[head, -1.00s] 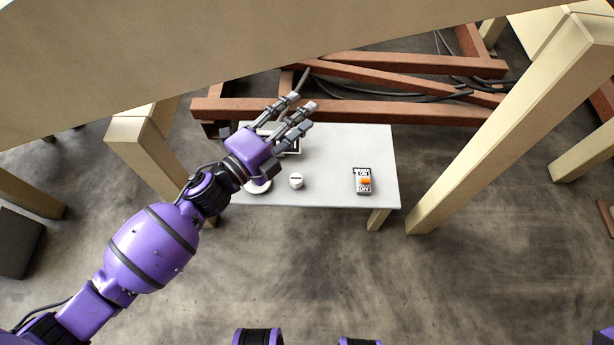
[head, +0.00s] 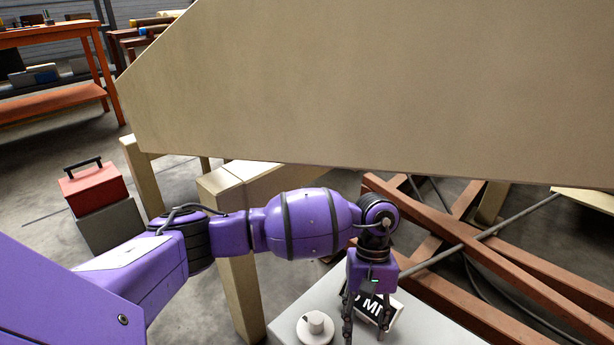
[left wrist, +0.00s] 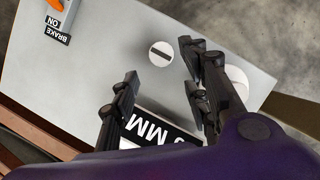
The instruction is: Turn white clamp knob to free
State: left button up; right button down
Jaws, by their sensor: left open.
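A small white round knob with a dark slot across its top (left wrist: 160,53) sits on the light grey panel, ahead of my left gripper's fingertips in the left wrist view. A second white piece, a knob on a wide disc (head: 316,323), stands on the panel left of the gripper in the head view; its disc (left wrist: 238,78) is partly behind a finger in the left wrist view. Which of these is the clamp knob is not labelled. My left gripper (head: 365,326) points down, open and empty, also seen in the left wrist view (left wrist: 163,76). My right gripper is out of view.
A black-and-white sign reading "MM" (left wrist: 180,133) lies near the fingers. A brake switch with an orange part (left wrist: 55,5) is at the panel's far side. A large beige board (head: 350,85) hangs over the arm. Brown beams (head: 450,235) lie behind the panel.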

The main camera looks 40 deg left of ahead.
pick_arm(q)
jog(key=b+x, duration=0.3)
jog(key=x, duration=0.4)
jog(key=shift+s+d+f, duration=0.1)
jog(key=shift+d+f, duration=0.15)
jog(key=shift+f, duration=0.05)
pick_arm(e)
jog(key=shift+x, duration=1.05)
pick_arm(q)
jog(key=shift+c, duration=0.2)
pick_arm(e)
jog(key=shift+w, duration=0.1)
pick_arm(q)
jog(key=shift+r, duration=0.1)
jog(key=c, duration=1)
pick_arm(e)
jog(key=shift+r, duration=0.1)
